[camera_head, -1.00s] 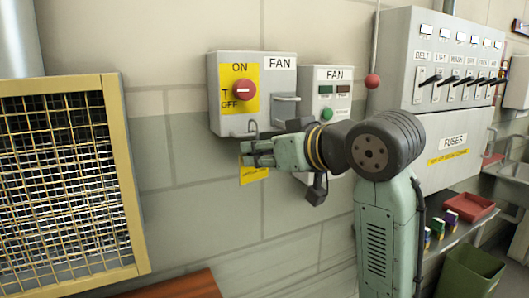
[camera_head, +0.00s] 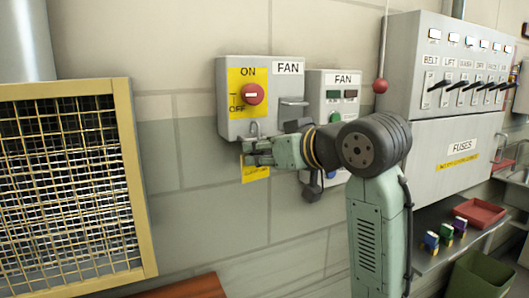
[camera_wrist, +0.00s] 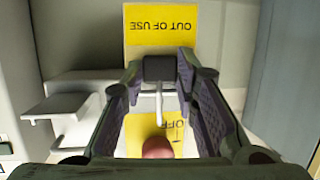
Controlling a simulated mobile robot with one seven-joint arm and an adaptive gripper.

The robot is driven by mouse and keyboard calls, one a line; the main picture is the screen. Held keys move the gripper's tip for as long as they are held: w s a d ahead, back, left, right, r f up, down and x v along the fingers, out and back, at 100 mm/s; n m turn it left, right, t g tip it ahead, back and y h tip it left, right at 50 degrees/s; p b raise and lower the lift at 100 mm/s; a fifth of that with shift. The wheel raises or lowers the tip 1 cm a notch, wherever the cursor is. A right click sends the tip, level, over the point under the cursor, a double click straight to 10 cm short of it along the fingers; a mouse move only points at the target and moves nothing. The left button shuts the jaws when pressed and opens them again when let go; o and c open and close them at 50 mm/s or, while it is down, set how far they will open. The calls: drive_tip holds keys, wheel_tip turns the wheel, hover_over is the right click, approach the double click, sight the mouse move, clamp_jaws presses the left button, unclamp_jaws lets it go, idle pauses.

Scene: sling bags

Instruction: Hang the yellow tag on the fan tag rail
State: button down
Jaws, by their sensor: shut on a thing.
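The yellow tag (camera_head: 256,173) hangs below my gripper (camera_head: 256,150) in the head view. In the wrist view the yellow tag (camera_wrist: 160,24) reads OUT OF USE upside down. My gripper (camera_wrist: 158,80) is shut on the tag's dark block, with a thin pale hook extending from it. The hook's tip (camera_head: 254,127) shows above my fingers, in front of the lower fan switch box (camera_head: 233,118). A grey bracket (camera_head: 293,102) on that box, to the right of the hook, may be the fan tag rail. The hook appears apart from it.
A red knob (camera_head: 252,94) sits on the yellow ON/OFF plate, above my gripper. A second fan box (camera_head: 342,110) stands to the right. A yellow-framed mesh guard (camera_head: 140,210) is at left. A fuse cabinet (camera_head: 440,150) is at right. Bare wall lies below the tag.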

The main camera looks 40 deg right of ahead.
drive_tip(key=shift+f, duration=0.15)
wheel_tip(320, 180, down, 2)
drive_tip(key=shift+f+b, duration=0.1)
drive_tip(key=shift+b, duration=0.75)
drive_tip(key=c, duration=1.2)
unclamp_jaws()
drive_tip(key=shift+o, duration=0.4)
drive_tip(key=o, duration=0.3)
drive_tip(key=shift+s, duration=0.15)
